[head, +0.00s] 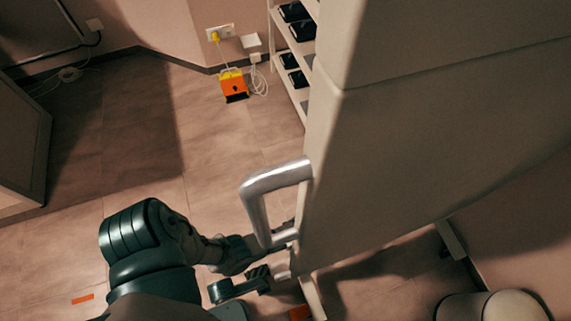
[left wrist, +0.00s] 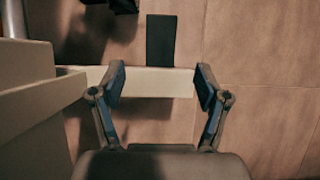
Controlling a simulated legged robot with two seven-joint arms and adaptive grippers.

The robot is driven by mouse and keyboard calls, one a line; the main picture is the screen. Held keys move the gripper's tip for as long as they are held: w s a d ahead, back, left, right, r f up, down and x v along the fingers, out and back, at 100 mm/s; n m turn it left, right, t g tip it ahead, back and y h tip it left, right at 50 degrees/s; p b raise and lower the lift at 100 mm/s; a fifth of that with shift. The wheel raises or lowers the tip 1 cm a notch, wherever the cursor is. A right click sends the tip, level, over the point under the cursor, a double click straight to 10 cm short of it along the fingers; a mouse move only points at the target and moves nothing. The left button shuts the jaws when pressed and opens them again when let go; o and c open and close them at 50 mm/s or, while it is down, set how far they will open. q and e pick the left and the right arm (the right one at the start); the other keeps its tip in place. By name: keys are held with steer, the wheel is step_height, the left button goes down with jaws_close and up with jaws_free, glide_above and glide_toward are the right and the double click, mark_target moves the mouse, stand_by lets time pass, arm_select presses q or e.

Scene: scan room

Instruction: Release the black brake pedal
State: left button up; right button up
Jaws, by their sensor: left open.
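The black brake pedal (left wrist: 161,40) is a flat dark rectangle near the floor in the left wrist view. It sticks out from a pale bar (left wrist: 150,82) at the base of a large beige unit. My left gripper (left wrist: 161,84) is open, with nothing between its fingers. Its fingertips appear over the bar, to either side of the pedal's near end; I cannot tell the height gap. In the head view the left gripper (head: 252,268) is low beside the unit, partly behind a metal handle. I cannot make out the pedal there. My right gripper is not in view.
The tall beige unit (head: 420,150) fills the right side, with its metal handle (head: 256,200) jutting left above my gripper. A shelf rack (head: 290,75) stands behind. An orange-yellow box (head: 234,86) sits by the wall. The tiled floor at left is mostly clear.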

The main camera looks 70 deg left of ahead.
arm_select(q)
steer(key=shift+v, duration=1.35)
